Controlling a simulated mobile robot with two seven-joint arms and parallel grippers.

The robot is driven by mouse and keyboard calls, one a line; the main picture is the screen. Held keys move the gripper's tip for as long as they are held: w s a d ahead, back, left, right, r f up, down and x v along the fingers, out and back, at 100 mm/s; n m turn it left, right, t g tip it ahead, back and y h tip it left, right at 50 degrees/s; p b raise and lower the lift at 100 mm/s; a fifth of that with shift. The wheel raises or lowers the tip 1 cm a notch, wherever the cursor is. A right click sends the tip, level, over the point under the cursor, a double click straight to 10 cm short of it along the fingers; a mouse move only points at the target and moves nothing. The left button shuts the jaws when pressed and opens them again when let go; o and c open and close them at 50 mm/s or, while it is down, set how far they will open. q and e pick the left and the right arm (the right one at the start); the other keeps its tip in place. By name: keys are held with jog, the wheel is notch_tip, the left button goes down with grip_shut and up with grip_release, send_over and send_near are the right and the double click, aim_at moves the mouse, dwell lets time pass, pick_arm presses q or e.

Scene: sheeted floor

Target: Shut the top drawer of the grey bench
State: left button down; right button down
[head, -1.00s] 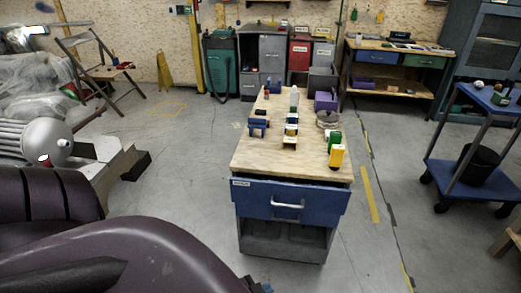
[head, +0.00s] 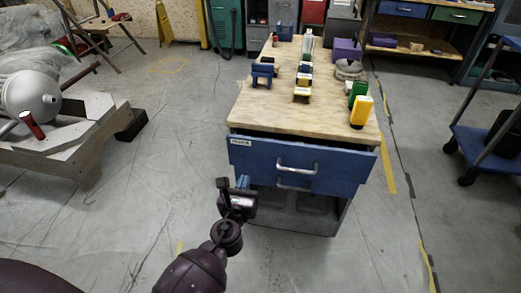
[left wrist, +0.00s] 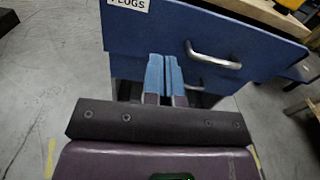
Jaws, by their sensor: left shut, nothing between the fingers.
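The grey bench (head: 292,211) has a light wooden top and a blue top drawer (head: 329,168) with a silver bar handle (head: 297,168) and a white label at its left. The drawer front stands out a little from the bench, with a dark gap under the top. The left wrist view shows the drawer front (left wrist: 160,28) close, with its handle (left wrist: 213,55) to the right. My right gripper is not in view.
Several small items, including a yellow block (head: 361,112) and a grey round thing (head: 348,68), stand on the bench top. A blue cart (head: 487,145) is at the right. A low wooden platform (head: 75,140) is at the left. The floor between is open.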

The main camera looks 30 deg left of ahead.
aim_at(258, 142)
pick_arm(q)
jog(key=shift+m, duration=0.4)
jog(key=x, duration=0.6)
jog(key=b+x, duration=0.1)
jog(key=x, duration=0.6)
jog(key=shift+w+d, duration=0.15)
jog(key=shift+d, duration=0.05)
jog(key=shift+w+a+r, duration=0.1)
jog(key=shift+w+a, duration=0.1)
jog(key=shift+w, duration=0.45)
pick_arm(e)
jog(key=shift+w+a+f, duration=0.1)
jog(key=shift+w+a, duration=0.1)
pick_arm(q)
jog(key=shift+w, duration=0.1)
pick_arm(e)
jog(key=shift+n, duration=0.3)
